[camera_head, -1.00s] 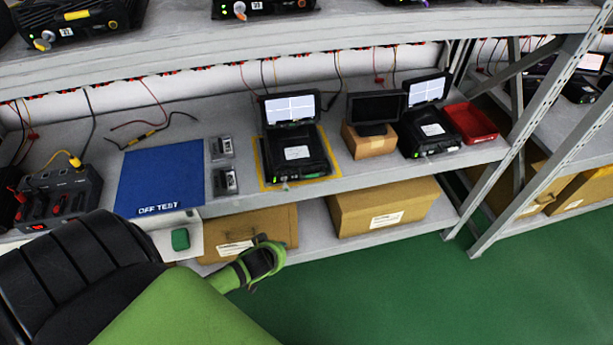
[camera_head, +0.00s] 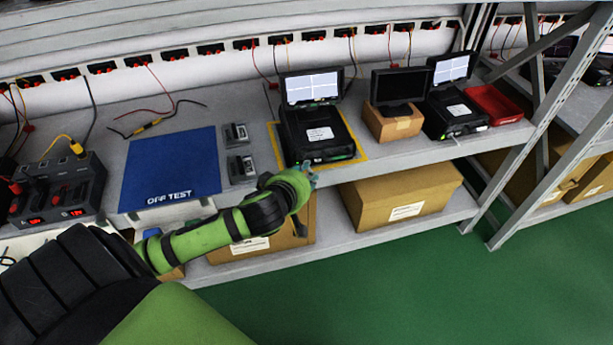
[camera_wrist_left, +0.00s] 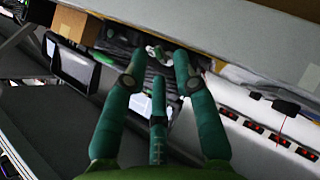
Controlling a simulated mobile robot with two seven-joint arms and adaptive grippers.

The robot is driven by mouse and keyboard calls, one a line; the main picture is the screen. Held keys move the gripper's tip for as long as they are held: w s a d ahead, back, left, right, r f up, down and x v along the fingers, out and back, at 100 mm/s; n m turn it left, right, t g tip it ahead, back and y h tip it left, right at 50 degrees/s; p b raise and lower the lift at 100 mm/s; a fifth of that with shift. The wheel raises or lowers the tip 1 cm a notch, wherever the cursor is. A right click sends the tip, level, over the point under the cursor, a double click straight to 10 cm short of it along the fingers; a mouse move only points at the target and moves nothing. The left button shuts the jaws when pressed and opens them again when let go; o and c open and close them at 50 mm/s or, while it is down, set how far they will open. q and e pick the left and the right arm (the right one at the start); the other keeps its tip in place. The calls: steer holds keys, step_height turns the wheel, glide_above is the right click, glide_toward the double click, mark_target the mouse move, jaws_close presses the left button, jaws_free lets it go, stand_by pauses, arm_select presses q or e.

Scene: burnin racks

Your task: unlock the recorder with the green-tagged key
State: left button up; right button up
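The recorder (camera_head: 318,135) sits on a yellow-edged mat on the middle shelf, its lid up and screen lit. My left gripper (camera_head: 308,180) is at its front left corner, over the shelf edge. In the left wrist view, the fingers of the left gripper (camera_wrist_left: 158,65) are spread apart. A small green and white piece (camera_wrist_left: 155,51) shows between their tips at the recorder's front; it may be the green-tagged key, and I cannot tell whether a finger touches it. The gripper hides this spot in the head view. My right gripper is not in view.
A blue "OFF TEST" mat (camera_head: 170,168) and two small modules lie left of the recorder. A black monitor on a cardboard box (camera_head: 393,124), a second recorder (camera_head: 455,112) and a red tray (camera_head: 494,104) stand right. Cardboard boxes fill the lower shelf.

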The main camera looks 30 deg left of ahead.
arm_select(q)
steer(key=shift+w+a+f, duration=0.15)
steer(key=shift+w+f, duration=0.2)
steer(key=shift+w, duration=0.25)
jaws_close()
steer(key=shift+s, duration=0.1)
